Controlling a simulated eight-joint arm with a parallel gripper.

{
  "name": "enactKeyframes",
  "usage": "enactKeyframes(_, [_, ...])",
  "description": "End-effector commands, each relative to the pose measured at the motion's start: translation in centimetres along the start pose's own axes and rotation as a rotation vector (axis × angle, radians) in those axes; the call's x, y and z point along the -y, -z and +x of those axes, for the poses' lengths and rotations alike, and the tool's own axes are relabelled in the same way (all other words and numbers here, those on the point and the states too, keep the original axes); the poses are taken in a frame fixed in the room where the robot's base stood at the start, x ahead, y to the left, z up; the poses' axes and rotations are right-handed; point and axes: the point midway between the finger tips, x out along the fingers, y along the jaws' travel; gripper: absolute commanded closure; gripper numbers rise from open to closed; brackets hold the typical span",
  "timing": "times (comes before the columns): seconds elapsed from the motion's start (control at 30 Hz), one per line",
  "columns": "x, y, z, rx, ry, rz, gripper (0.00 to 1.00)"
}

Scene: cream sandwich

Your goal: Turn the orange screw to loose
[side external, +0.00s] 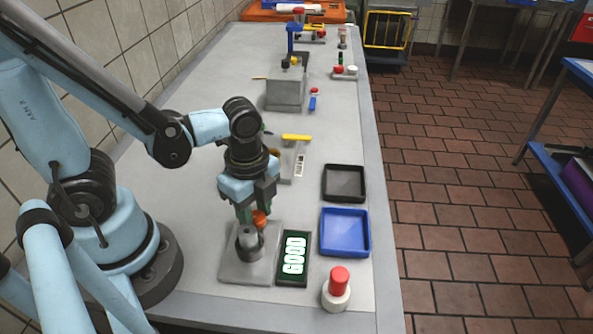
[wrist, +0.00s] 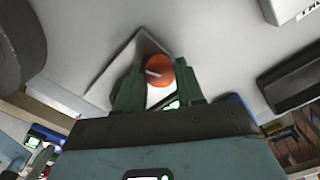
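The orange screw (side external: 260,219) has a round head and stands on a grey cylindrical mount (side external: 250,242) on a grey base plate (side external: 232,268). In the wrist view the orange screw (wrist: 160,72) shows a white mark across its head and sits between my gripper's two green fingers. My gripper (side external: 257,213) points down over the mount, with its fingertips at the height of the screw head. In the wrist view my gripper (wrist: 160,78) has a finger close on each side of the screw; whether they press on it is unclear. A display (side external: 293,256) beside the plate reads "GOOD".
A blue tray (side external: 323,250) and a black tray (side external: 326,197) lie to the right. A red button on a white base (side external: 337,290) stands near the front edge. Other fixtures, including a grey block (side external: 284,96), stand farther back on the bench.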

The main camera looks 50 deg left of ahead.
Motion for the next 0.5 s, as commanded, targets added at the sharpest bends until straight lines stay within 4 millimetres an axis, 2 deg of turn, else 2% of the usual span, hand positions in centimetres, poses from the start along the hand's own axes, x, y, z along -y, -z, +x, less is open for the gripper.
enactKeyframes(0.03, [-0.01,-0.01,0.01,0.000,0.001,0.001,0.56])
enactKeyframes(0.17, [-0.01,-0.01,0.01,0.000,0.000,0.001,0.37])
enactKeyframes(0.5, [-0.14,0.03,0.02,-0.002,-0.004,0.028,0.37])
